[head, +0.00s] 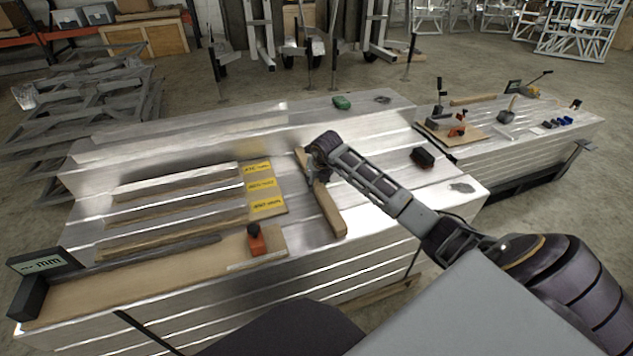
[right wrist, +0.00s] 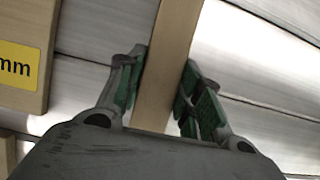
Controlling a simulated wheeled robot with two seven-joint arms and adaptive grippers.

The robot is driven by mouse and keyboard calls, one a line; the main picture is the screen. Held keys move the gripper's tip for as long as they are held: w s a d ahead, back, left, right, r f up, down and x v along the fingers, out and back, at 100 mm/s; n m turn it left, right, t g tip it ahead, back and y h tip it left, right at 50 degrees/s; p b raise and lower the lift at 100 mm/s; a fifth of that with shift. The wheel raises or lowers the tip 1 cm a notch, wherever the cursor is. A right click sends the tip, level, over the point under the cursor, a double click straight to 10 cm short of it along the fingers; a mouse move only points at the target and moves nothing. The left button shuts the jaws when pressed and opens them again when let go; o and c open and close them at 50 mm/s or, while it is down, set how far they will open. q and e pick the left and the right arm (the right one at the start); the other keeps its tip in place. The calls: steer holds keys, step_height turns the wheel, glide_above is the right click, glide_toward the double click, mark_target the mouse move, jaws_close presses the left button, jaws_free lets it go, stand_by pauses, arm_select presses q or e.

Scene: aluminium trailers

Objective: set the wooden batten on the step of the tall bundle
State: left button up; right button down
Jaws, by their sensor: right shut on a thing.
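My right gripper (head: 318,170) is shut on a wooden batten (head: 330,212), held above the large aluminium bundle (head: 390,170). In the right wrist view, the green-padded fingers (right wrist: 160,85) press both sides of the batten (right wrist: 172,50). In the head view the batten runs front to back, its near end toward the bundle's front edge. The bundle has a raised tier (head: 230,128) along its back and a lower top in front. I cannot tell if the batten touches the metal. My left gripper is not in view.
Several battens (head: 175,212) lie left of the gripper, beside a board with yellow labels (head: 262,184). An orange-and-black tool (head: 256,240) and a display reading mm (head: 40,262) are in front. A dark block (head: 422,158) lies right, a green item (head: 342,102) behind. A lower bundle (head: 530,140) holds tools.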

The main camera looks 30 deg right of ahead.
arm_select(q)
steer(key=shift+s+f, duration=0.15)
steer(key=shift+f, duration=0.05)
arm_select(e)
steer(key=c, duration=1)
jaws_free()
steer(key=shift+o, duration=0.2)
steer(key=shift+s+r, duration=0.15)
steer(key=shift+r, duration=0.3)
steer(key=p+v, duration=0.2)
steer(key=v, duration=0.8)
steer(key=shift+f, duration=0.1)
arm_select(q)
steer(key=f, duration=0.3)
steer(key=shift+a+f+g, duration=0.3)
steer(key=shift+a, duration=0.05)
arm_select(e)
steer(key=shift+s+a+r, duration=0.1)
steer(key=shift+s+r, duration=0.2)
steer(key=shift+r, duration=0.25)
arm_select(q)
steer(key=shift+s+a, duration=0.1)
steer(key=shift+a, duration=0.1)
